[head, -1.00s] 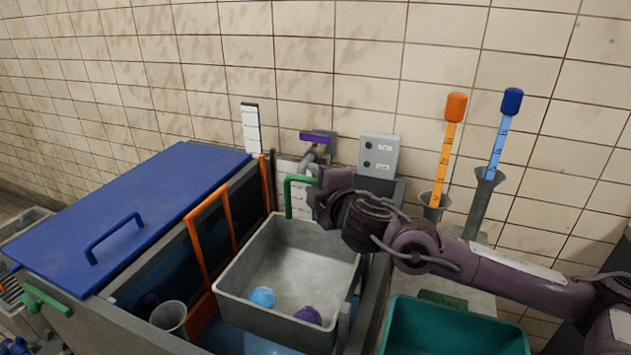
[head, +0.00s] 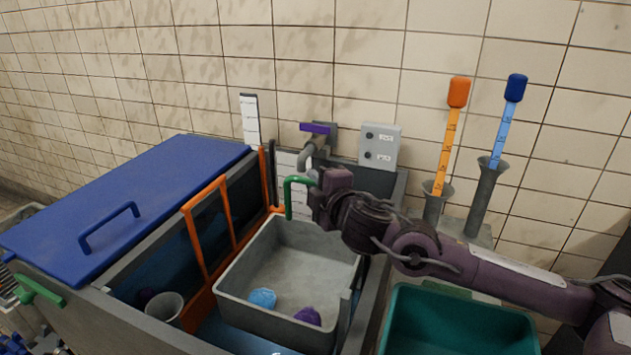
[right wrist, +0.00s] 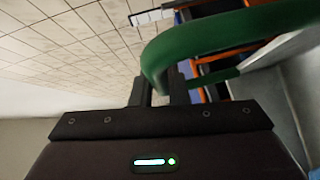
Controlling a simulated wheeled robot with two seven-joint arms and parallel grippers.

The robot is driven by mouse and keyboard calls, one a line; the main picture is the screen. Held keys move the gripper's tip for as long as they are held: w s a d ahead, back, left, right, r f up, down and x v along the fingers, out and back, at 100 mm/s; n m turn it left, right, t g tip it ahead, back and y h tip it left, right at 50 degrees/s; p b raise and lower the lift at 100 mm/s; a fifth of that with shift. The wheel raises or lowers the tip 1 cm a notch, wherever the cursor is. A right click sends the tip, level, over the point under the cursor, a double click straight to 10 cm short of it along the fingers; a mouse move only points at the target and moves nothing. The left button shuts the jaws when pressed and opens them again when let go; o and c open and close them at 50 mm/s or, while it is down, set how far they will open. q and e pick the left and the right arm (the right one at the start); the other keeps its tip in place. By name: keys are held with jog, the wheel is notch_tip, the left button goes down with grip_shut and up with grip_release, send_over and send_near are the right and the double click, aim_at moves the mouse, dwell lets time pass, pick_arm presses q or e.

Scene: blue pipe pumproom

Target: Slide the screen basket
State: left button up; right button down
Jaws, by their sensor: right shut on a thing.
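The screen basket, a grey open box (head: 232,272), sits in the open part of the dark tank in the head view. A light blue lump and a purple lump lie on its floor. Its bent green handle (head: 288,198) stands up at the back rim. My right gripper (head: 314,188) is shut on this handle, its fingers partly hidden by my wrist. In the right wrist view the green handle (right wrist: 215,38) passes between the fingers of my gripper (right wrist: 160,92). My left gripper is not in view.
An orange frame (head: 190,235) stands left of the basket, near a grey cup (head: 165,310). A blue lid (head: 120,205) covers the tank's left part. A teal tub (head: 455,325) lies right of it. A purple-handled tap (head: 315,128) and grey box (head: 380,145) are behind.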

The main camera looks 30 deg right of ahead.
jog(key=shift+f, duration=0.75)
jog(key=c, duration=1.4)
grip_release()
jog(key=s+r, duration=0.1)
jog(key=s, duration=0.6)
jog(key=shift+s+a, duration=0.2)
jog(key=shift+s, duration=0.15)
jog(key=shift+r, duration=0.1)
